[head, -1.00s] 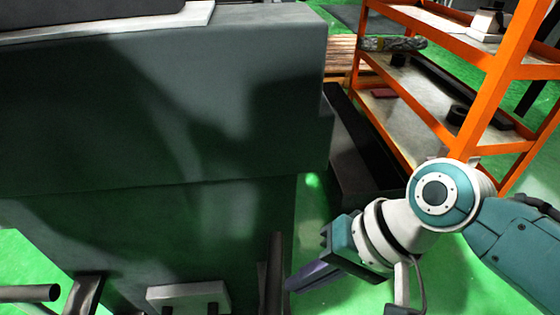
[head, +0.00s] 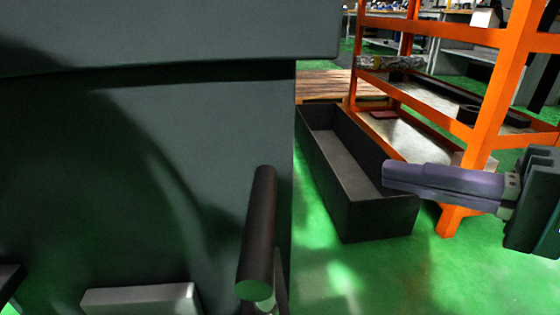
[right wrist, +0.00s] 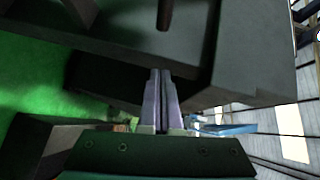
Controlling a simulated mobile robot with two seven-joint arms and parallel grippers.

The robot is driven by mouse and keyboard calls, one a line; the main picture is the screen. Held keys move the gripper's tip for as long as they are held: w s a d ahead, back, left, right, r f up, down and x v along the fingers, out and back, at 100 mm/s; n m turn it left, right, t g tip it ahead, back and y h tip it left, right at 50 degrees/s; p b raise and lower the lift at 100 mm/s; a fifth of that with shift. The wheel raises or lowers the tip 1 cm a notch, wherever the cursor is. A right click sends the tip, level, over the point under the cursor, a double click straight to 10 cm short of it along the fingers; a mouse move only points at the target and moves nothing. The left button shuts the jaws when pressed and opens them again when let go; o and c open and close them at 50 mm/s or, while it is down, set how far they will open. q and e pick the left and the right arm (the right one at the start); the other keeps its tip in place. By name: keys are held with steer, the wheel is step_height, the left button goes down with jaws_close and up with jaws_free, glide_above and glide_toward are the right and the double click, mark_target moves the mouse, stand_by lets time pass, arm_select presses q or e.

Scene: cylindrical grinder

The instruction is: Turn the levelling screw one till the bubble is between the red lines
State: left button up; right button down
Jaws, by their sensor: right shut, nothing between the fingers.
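My right gripper (head: 390,175) is at the right of the head view, its purple fingers shut together, empty and pointing left. In the right wrist view its fingertips (right wrist: 160,72) point toward the dark underside of a large grey body. The grey-green machine body (head: 190,180) fills the left of the head view; a wide gap lies between it and the gripper. I cannot make out a levelling screw, bubble or red lines. My left gripper is not in view.
A long dark open trough (head: 375,215) lies on the green floor between the machine and the gripper. An orange shelf rack (head: 490,110) stands close behind the gripper. A pale block (head: 140,299) is low on the machine. Green floor is clear at lower right.

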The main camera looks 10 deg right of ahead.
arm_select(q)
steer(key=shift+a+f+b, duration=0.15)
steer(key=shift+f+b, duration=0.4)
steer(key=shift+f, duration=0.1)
arm_select(e)
steer(key=w+a+f, duration=0.1)
steer(key=w+a, duration=0.3)
steer(key=a, duration=0.5)
steer(key=shift+w+f, duration=0.25)
steer(key=shift+f, duration=0.15)
